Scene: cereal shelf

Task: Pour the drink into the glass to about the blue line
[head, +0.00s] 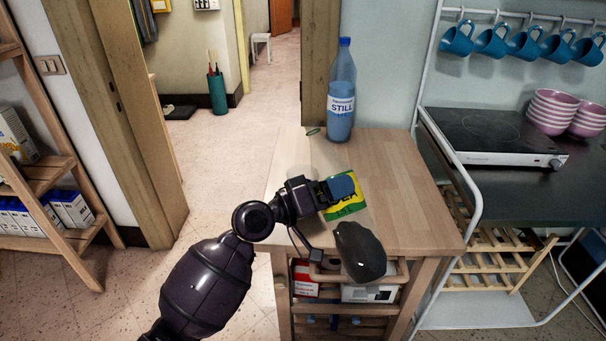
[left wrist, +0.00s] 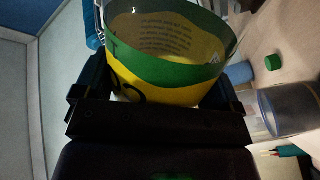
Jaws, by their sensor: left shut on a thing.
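My left gripper (head: 328,192) is shut on a yellow and green drink container (head: 348,207) above the wooden table. In the left wrist view the container's printed label (left wrist: 160,75) fills the space between the fingers (left wrist: 155,95). How much drink is inside, and any flow from it, cannot be made out. A clear glass (head: 300,176) shows faintly on the table, left of the gripper in the head view. It also shows at the right of the left wrist view (left wrist: 290,105). Its blue line and fill level cannot be made out. My right gripper is not in view.
A tall water bottle (head: 341,95) stands at the table's back edge. A small green cap (left wrist: 272,62) lies on the table (head: 400,170). A cooktop (head: 490,135), pink bowls (head: 555,108) and hanging blue mugs (head: 490,42) are at right.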

